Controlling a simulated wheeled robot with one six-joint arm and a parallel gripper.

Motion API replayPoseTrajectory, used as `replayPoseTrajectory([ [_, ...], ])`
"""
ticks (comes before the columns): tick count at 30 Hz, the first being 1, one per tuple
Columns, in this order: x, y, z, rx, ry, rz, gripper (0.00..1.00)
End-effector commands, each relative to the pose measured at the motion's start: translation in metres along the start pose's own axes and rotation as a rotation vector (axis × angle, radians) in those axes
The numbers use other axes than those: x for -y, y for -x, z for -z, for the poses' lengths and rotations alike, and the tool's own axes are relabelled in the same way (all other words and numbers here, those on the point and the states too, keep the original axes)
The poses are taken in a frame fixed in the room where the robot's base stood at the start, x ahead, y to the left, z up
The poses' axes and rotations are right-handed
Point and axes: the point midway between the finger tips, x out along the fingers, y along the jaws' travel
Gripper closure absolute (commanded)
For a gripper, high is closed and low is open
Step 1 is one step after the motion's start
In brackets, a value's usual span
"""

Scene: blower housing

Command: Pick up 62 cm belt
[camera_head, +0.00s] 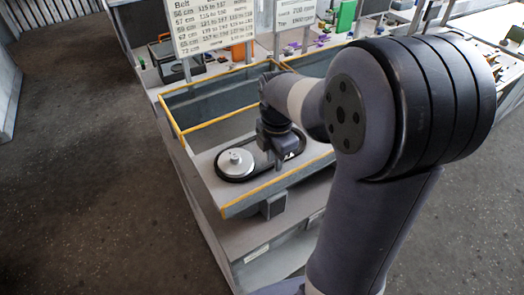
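A black belt (234,181) lies in the open blower housing (262,196), looped around a silver pulley (236,162) at its left end. The belt runs right behind my gripper toward the right side of the housing. No size mark shows on it, so I cannot tell if it is the 62 cm belt. My gripper (279,163) points down over the middle of the belt. Its fingers are small and dark here; I cannot tell whether they are open or touch the belt. My arm hides the right part of the housing.
A belt chart (214,22) and a smaller sign (296,13) stand behind the housing. A dark toolbox (175,60), an orange item (241,51) and small parts lie on the bench behind. The yellow-edged walls surround the belt. Floor (90,170) at left is clear.

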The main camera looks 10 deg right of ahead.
Motion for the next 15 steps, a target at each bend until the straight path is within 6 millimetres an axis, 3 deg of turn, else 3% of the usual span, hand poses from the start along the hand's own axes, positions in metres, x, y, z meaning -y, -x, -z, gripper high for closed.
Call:
replayPoseTrajectory([
  [7, 0.0000, 0.0003, 0.0000, 0.000, 0.000, 0.000, 0.99],
  [15, -0.0001, 0.0003, 0.0000, 0.000, 0.000, 0.000, 1.00],
])
